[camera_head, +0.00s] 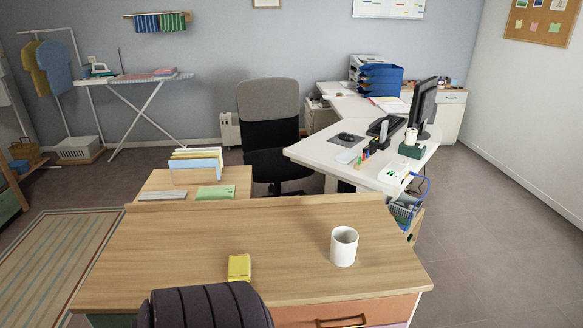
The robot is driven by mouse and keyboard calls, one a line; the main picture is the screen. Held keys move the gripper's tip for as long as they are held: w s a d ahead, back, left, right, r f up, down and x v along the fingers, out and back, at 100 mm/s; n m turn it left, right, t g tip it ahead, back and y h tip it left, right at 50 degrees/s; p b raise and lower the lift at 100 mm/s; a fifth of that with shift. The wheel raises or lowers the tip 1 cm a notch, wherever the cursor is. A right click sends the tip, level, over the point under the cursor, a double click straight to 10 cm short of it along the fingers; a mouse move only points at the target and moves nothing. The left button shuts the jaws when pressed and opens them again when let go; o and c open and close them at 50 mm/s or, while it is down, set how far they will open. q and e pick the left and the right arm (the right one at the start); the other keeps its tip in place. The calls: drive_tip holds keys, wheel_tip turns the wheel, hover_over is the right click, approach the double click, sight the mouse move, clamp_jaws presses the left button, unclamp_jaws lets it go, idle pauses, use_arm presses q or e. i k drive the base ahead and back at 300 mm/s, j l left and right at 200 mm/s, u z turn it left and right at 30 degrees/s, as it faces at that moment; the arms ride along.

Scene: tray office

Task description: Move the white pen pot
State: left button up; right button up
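A plain white cylindrical pot (344,247), which looks like the white pen pot, stands upright on the wooden desk (200,245) in front of me, right of its middle. Its open top faces up, and I see no pens in it. Nothing touches it. Neither of my grippers is in view.
A yellow block (239,267) lies left of the pot near the desk's front edge. A dark ridged rounded shape (205,305) covers part of the front edge. Behind are an office chair (269,125) and a white desk (325,153) with a monitor (423,105).

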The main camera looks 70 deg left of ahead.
sight(344, 239)
drive_tip(key=u, duration=1.7)
